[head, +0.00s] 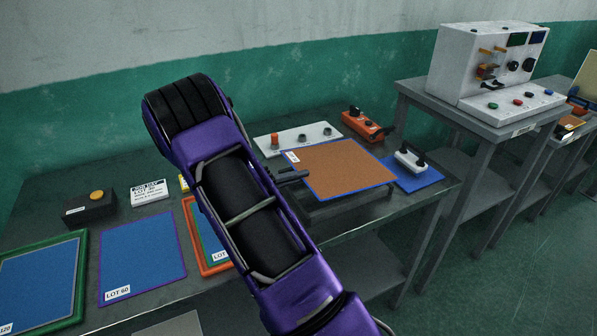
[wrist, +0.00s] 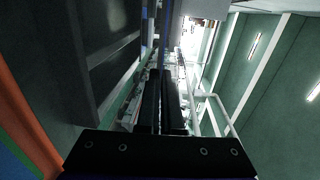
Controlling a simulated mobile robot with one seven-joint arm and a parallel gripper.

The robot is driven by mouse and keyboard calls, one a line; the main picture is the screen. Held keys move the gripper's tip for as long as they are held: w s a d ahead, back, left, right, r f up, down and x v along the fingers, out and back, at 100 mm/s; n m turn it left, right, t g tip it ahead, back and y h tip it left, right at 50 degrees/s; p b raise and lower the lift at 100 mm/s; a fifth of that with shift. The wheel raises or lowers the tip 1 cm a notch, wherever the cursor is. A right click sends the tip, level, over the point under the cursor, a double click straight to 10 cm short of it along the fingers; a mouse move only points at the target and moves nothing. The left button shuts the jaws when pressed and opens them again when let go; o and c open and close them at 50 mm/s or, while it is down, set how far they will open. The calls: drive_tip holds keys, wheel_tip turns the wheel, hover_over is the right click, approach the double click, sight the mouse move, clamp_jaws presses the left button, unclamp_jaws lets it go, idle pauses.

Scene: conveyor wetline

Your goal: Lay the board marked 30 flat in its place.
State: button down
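A brown board (head: 342,167) with a blue edge lies about level at the right part of the bench. A small white label sits at its far left corner; its print is too small to read. A dark shape shows under its near edge, a low stand or shadow. My gripper (head: 308,174) is at the board's left edge, its fingertips meeting or overlapping it in the picture. In the wrist view the two dark fingers (wrist: 162,75) are close together with a narrow gap. I cannot tell whether they pinch the board.
On the bench (head: 225,293), a green-framed board (head: 82,262), a blue LOT 60 board (head: 143,250) and an orange frame (head: 212,268) lie to the left. A switch panel (head: 264,147), an orange control box (head: 362,126) and a blue mat (head: 425,180) with a handled block surround the brown board.

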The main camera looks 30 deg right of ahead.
sight(298, 200)
drive_tip(key=shift+f+b, duration=0.5)
drive_tip(key=shift+f, duration=2.3)
drive_tip(key=c, duration=1.1)
unclamp_jaws()
drive_tip(key=shift+a, duration=0.1)
drive_tip(key=shift+w+a+r+p, duration=0.15)
drive_tip(key=shift+a+p, duration=0.3)
drive_tip(key=shift+a, duration=0.9)
drive_tip(key=shift+a+r+p, duration=0.1)
drive_tip(key=shift+a+p, duration=0.3)
drive_tip(key=shift+a, duration=0.9)
drive_tip(key=o, duration=0.6)
drive_tip(key=a, duration=0.5)
drive_tip(key=a+r, duration=0.1)
drive_tip(key=a, duration=0.5)
drive_tip(key=w+a, duration=0.1)
drive_tip(key=a, duration=0.5)
drive_tip(key=shift+a+r+b, duration=0.15)
drive_tip(key=shift+r+b, duration=0.15)
drive_tip(key=shift+b, duration=0.1)
